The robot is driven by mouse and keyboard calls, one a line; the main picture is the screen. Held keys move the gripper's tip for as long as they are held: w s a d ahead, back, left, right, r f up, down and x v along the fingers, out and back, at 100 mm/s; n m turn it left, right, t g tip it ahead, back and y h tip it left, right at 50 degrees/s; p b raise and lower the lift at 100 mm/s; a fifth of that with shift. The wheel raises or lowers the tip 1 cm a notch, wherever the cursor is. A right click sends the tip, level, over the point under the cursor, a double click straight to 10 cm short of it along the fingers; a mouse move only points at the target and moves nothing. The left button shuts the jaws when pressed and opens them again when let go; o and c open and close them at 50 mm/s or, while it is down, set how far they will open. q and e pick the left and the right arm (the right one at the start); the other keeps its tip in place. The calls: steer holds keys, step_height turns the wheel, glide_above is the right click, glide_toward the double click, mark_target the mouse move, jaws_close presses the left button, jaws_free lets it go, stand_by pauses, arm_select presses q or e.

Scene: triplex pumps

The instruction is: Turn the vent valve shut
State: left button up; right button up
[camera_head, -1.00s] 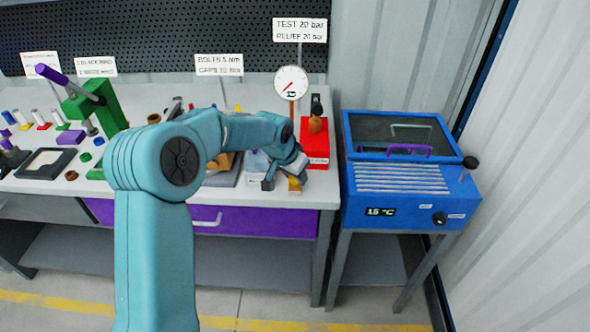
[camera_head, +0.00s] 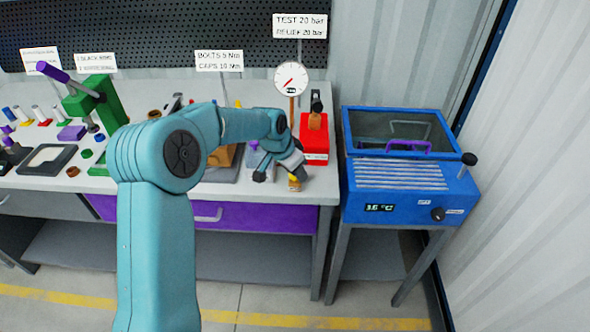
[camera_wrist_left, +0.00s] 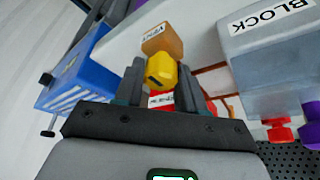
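The vent valve has a yellow handle (camera_wrist_left: 161,70) in the left wrist view, in front of an orange-brown block (camera_wrist_left: 162,40) labelled VENT. In the head view the valve (camera_head: 294,183) is a small yellow and brown piece near the bench's front edge, partly hidden by my gripper. My left gripper (camera_wrist_left: 160,83) has one finger on each side of the yellow handle, with almost no gap, and appears shut on it. In the head view my left gripper (camera_head: 280,172) is low over the bench by the valve. My right gripper is in neither view.
A grey unit labelled BLOCK (camera_wrist_left: 280,45) is close beside the gripper. A red box (camera_head: 314,142) and a round gauge (camera_head: 291,79) stand behind the valve. A blue bath (camera_head: 395,185) stands to the right. Below is a purple drawer (camera_head: 255,219).

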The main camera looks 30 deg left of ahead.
arm_select(q)
steer(key=shift+o, duration=1.1)
steer(key=v, duration=1.6)
steer(key=shift+r+b, duration=0.2)
steer(key=shift+b, duration=0.1)
